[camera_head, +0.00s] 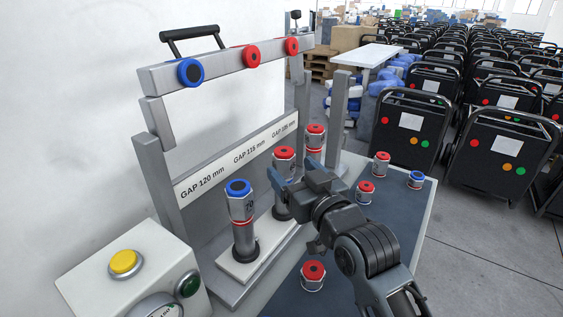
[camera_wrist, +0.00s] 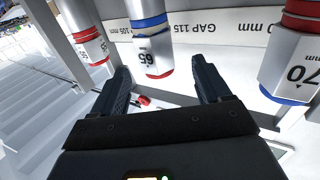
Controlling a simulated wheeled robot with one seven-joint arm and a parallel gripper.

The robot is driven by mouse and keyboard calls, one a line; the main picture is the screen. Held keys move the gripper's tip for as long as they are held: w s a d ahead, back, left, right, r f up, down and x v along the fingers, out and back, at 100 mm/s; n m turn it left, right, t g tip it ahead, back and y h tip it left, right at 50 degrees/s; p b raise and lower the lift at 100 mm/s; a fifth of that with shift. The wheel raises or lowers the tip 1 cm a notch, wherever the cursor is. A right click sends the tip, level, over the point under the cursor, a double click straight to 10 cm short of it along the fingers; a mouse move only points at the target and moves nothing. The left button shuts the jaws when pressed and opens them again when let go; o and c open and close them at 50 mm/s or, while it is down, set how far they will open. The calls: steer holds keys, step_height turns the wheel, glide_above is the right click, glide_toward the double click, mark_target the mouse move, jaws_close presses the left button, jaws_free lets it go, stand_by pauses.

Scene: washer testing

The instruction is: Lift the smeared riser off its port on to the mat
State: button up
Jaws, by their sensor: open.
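Three risers stand in a row on the white base of the rig. The left one (camera_head: 241,207) has a blue cap and reads 70; it also shows in the wrist view (camera_wrist: 290,70). The middle riser (camera_head: 284,158) has a red cap, and the wrist view shows its 65 label and blue ring (camera_wrist: 153,55). The far riser (camera_head: 315,136) has a red cap. My gripper (camera_wrist: 160,68) is open, its fingers on either side of the middle riser with gaps showing. I cannot make out a smear on any riser. The dark mat (camera_head: 395,215) lies to the right.
Several short capped pieces stand on the mat, including red ones (camera_head: 313,274) (camera_head: 365,192) and a blue one (camera_head: 416,179). A crossbar (camera_head: 222,66) spans above the risers. A button box (camera_head: 130,270) stands at front left. Bare mat shows between the pieces.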

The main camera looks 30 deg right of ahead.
mark_target(280, 154)
steer(key=w, duration=0.3)
steer(key=w+d+p, duration=0.1)
steer(key=w, duration=0.2)
steer(key=shift+d+r, duration=0.1)
steer(key=shift+r, duration=0.05)
steer(key=shift+w+p, duration=0.3)
steer(key=shift+w, duration=0.4)
steer(key=c, duration=1.3)
